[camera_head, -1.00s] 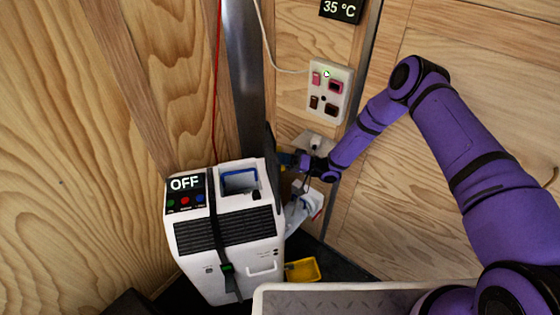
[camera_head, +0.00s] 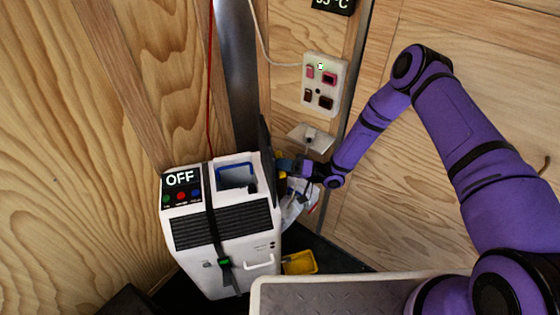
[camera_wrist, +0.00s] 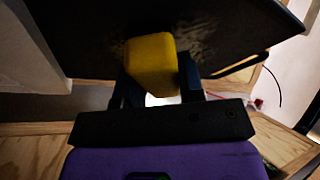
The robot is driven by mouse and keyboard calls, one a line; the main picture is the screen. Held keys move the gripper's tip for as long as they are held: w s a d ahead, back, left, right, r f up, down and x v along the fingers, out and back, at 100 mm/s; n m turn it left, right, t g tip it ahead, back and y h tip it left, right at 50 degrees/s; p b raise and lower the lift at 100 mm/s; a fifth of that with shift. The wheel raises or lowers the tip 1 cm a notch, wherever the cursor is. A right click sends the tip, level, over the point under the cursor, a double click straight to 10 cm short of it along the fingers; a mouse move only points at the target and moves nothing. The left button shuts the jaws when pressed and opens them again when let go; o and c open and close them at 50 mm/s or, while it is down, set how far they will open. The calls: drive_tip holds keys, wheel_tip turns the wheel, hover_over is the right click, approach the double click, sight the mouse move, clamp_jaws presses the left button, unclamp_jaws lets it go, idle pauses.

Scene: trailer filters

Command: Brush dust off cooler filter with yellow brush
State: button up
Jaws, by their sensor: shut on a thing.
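The white cooler (camera_head: 222,225) stands in the corner with its display reading OFF. A dark flat panel, which looks like the cooler filter (camera_head: 266,140), stands upright along the cooler's right side. In the wrist view this dark panel (camera_wrist: 215,25) fills the upper part, with pale specks on it. My gripper (camera_wrist: 163,95) is shut on the yellow brush (camera_wrist: 151,66), which is at the panel's face; I cannot tell whether it touches. In the head view my gripper (camera_head: 288,166) is at the cooler's right side, and the brush is mostly hidden there.
A yellow bin (camera_head: 300,262) sits on the dark floor right of the cooler. A crumpled white bag (camera_head: 298,203) is below my gripper. A socket panel (camera_head: 324,84) is on the wooden wall. A grey-topped surface with a white rim (camera_head: 262,283) is at the front.

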sight(284, 173)
drive_tip(key=shift+s+d, duration=0.2)
drive_tip(key=shift+s, duration=0.95)
drive_tip(key=shift+s+d, duration=0.2)
drive_tip(key=shift+s, duration=0.95)
drive_tip(key=shift+r, duration=0.65)
drive_tip(key=w+a+r, duration=0.1)
drive_tip(key=w+a, duration=0.2)
drive_tip(key=w, duration=0.9)
drive_tip(key=shift+w+a+r, duration=0.2)
drive_tip(key=shift+w+r, duration=0.1)
drive_tip(key=shift+s+d+r, duration=0.2)
drive_tip(key=shift+s+d, duration=0.25)
drive_tip(key=shift+s, duration=1.05)
drive_tip(key=shift+s+d+r, duration=0.15)
drive_tip(key=shift+s+d, duration=0.25)
drive_tip(key=shift+s, duration=1.1)
drive_tip(key=shift+s+d+r, duration=0.2)
drive_tip(key=shift+s+d, duration=0.25)
drive_tip(key=shift+s, duration=1.05)
